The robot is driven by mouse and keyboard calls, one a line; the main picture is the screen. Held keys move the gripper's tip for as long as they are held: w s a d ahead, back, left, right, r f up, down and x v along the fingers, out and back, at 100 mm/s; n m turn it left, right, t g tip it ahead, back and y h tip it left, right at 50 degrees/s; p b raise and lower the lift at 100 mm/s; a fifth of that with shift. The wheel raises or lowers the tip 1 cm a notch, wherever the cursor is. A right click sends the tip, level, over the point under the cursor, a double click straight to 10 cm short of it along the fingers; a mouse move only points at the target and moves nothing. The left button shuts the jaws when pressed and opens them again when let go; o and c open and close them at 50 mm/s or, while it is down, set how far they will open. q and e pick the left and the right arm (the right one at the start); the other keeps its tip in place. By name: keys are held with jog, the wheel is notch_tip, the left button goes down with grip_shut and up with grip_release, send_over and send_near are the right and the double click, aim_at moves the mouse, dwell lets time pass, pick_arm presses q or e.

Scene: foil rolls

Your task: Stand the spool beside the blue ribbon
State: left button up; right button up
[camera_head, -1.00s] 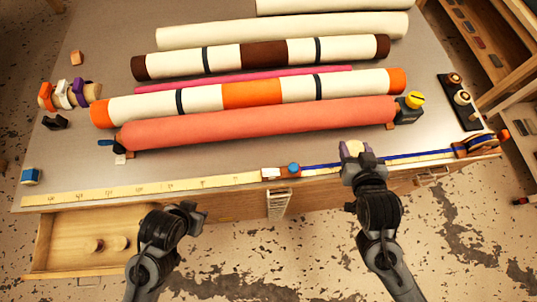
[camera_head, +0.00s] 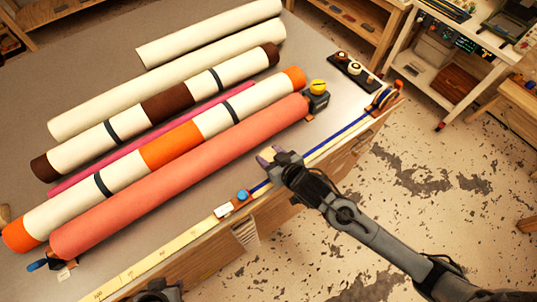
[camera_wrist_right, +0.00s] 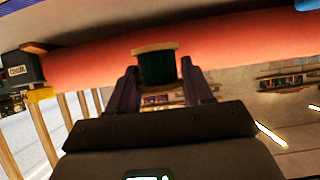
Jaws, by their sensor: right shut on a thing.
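The spool (camera_wrist_right: 156,68), with a pale wooden rim and dark green winding, is between the fingers of my right gripper (camera_wrist_right: 157,82) in the right wrist view. In the head view my right gripper (camera_head: 268,155) is over the front part of the table, near the blue ribbon (camera_head: 335,136); the spool shows only as a small pale patch there. The blue ribbon runs along the table's front edge, from a blue knob (camera_head: 242,195) to a roll (camera_head: 383,98) at the right corner. My left gripper (camera_head: 155,291) is cut off at the bottom edge, its jaws unclear.
A coral roll (camera_head: 180,180) lies just behind the right gripper, with further rolls behind it. A tape measure (camera_head: 317,97) stands at its right end. A black holder with small spools (camera_head: 354,69) lies at the back right. Bare table lies between the tape measure and ribbon.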

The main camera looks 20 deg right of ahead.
aim_at(270, 149)
jog(key=w+f, duration=0.1)
jog(key=w+d+f, duration=0.1)
jog(key=w, duration=0.1)
jog(key=shift+w+d+f, duration=0.1)
jog(key=shift+w+d, duration=0.05)
jog(key=shift+w, duration=0.1)
jog(key=shift+f, duration=2.05)
jog(key=shift+f, duration=0.1)
jog(key=o, duration=1.1)
